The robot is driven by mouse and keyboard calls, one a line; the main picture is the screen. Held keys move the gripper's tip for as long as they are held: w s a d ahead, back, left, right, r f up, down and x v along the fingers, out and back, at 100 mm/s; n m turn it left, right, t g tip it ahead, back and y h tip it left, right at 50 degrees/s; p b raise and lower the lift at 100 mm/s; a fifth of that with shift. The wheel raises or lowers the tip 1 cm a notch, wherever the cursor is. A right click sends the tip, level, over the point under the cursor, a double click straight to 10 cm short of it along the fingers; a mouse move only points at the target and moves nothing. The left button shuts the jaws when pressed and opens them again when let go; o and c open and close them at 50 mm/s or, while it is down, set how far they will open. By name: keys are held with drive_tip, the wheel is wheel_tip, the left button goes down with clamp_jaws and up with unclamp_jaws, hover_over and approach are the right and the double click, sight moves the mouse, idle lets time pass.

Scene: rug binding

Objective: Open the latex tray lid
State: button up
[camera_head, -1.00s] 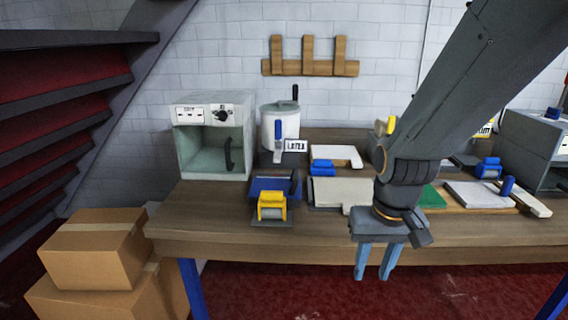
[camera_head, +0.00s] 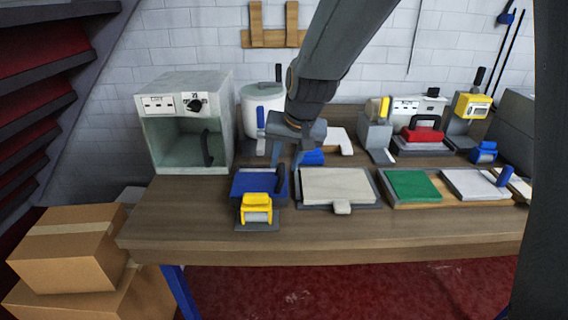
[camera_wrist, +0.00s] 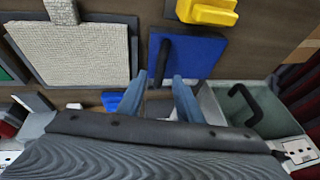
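The blue lid (camera_head: 252,181) lies flat on the dark tray at the front left of the bench, with a dark upright handle (camera_head: 280,179) at its right edge. In the wrist view the blue lid (camera_wrist: 197,60) and its dark handle (camera_wrist: 163,58) are close ahead. My gripper (camera_head: 286,172) is open and points down at the handle. In the wrist view the fingertips of my gripper (camera_wrist: 160,76) lie on either side of the handle's near end; contact cannot be told. The lid looks shut.
A yellow roller (camera_head: 257,208) sits at the tray's front. A pale mat on a dark board (camera_head: 338,186) lies just right of the lid. A grey open-fronted oven (camera_head: 185,125) and a white pot (camera_head: 258,105) stand behind. A small blue block (camera_head: 313,157) is behind the mat.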

drive_tip(key=shift+x, duration=1.35)
drive_tip(key=shift+d, duration=0.1)
clamp_jaws()
